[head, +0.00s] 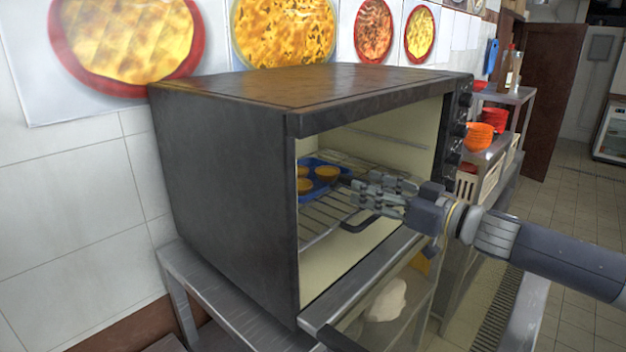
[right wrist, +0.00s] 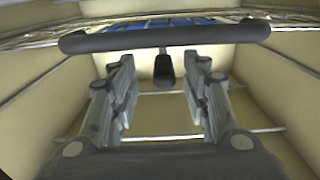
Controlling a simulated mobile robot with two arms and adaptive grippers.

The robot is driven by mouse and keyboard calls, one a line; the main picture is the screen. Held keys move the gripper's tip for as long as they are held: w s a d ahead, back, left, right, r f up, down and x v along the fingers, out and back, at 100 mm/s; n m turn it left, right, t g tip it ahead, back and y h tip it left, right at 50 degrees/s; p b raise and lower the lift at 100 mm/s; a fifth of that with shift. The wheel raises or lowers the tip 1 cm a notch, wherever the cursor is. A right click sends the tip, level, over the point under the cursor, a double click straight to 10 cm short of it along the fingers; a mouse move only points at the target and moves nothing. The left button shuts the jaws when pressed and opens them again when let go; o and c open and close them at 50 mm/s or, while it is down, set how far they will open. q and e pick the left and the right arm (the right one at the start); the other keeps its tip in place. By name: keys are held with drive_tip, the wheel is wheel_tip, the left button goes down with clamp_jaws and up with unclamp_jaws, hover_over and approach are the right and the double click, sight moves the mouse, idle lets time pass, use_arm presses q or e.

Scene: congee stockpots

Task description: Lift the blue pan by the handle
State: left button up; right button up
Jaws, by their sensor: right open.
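The blue pan (head: 318,172) sits on the wire rack inside the open oven and holds several golden round cakes. In the right wrist view only strips of the blue pan (right wrist: 180,21) show at the top, behind the rack wires. A short black handle end (right wrist: 164,72) lies between and beyond my fingers there; it seems to be the pan's. My right gripper (head: 362,188) reaches into the oven from the right, just right of the pan. In the right wrist view its fingers (right wrist: 163,68) are apart with nothing gripped. My left gripper is not in view.
The dark oven (head: 215,160) stands on a metal table (head: 215,290), its door folded down in front. A wire rack (head: 325,212) with a black bar (right wrist: 165,37) is close to my right fingers. Orange bowls (head: 480,136) stand on a shelf to the right.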

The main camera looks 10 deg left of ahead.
sight(344, 175)
drive_tip(key=shift+x, duration=0.95)
drive_tip(key=shift+w+a+r+p, duration=0.2)
drive_tip(key=shift+a+p, duration=0.25)
drive_tip(key=shift+a, duration=0.1)
drive_tip(key=p+x, duration=0.1)
drive_tip(key=x, duration=0.2)
drive_tip(key=shift+a, duration=0.1)
drive_tip(key=shift+w+a+f, duration=0.1)
drive_tip(key=shift+w+a, duration=0.2)
drive_tip(key=shift+a, duration=0.1)
drive_tip(key=shift+d, duration=0.1)
drive_tip(key=shift+s+d, duration=0.1)
drive_tip(key=c, duration=0.3)
clamp_jaws()
